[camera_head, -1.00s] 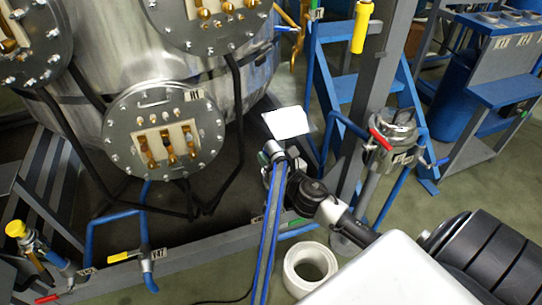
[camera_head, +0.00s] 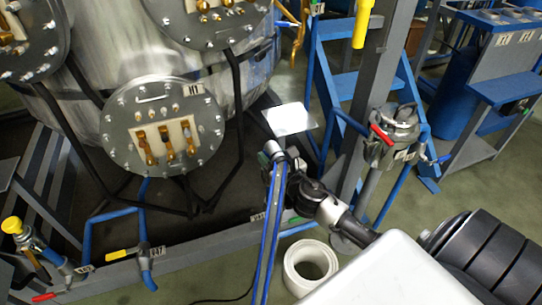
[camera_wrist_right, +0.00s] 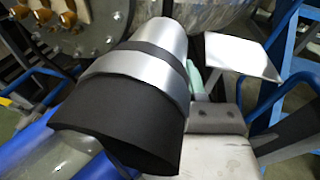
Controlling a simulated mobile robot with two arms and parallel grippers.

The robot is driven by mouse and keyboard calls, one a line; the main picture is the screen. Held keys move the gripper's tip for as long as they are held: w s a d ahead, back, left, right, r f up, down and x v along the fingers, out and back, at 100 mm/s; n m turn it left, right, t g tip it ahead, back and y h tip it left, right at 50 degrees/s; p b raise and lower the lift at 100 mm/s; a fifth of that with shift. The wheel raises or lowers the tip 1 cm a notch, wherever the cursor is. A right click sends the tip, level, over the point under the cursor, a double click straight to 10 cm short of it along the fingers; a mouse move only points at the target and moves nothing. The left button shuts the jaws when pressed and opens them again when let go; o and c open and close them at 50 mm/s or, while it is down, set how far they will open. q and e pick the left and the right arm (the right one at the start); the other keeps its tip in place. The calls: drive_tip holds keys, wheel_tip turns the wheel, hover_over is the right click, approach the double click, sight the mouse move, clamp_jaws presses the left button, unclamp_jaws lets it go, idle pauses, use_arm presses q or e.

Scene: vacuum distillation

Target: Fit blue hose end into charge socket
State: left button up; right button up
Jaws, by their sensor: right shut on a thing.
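The blue hose (camera_head: 268,232) hangs down in front of the vessel stand, and its end fitting (camera_head: 272,149) points up and slightly left. In the right wrist view the hose end (camera_wrist_right: 143,62) is large, a silver and black sleeve. My right gripper (camera_head: 280,165) is shut on the hose end. One pale finger (camera_wrist_right: 218,142) shows beside the sleeve in the wrist view; the other is hidden. I cannot clearly make out the charge socket; the area behind the hose end is partly covered. My left gripper is not in view.
A blank white plate (camera_head: 288,118) stands just behind the hose end. The steel vessel with round flanges (camera_head: 163,125) is at the left. A grey post (camera_head: 368,105) and a valve with a red handle (camera_head: 381,135) stand right. A white coil (camera_head: 310,267) lies on the floor.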

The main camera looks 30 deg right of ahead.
use_arm(q)
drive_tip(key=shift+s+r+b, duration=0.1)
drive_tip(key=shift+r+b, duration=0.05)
drive_tip(key=shift+b, duration=0.25)
use_arm(e)
drive_tip(key=shift+f, duration=0.5)
drive_tip(key=o, duration=1)
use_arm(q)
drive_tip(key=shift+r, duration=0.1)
use_arm(e)
drive_tip(key=shift+o, duration=1.2)
drive_tip(key=shift+f, duration=0.1)
drive_tip(key=shift+s, duration=0.1)
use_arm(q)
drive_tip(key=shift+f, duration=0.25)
use_arm(e)
drive_tip(key=s, duration=1)
drive_tip(key=shift+s, duration=0.3)
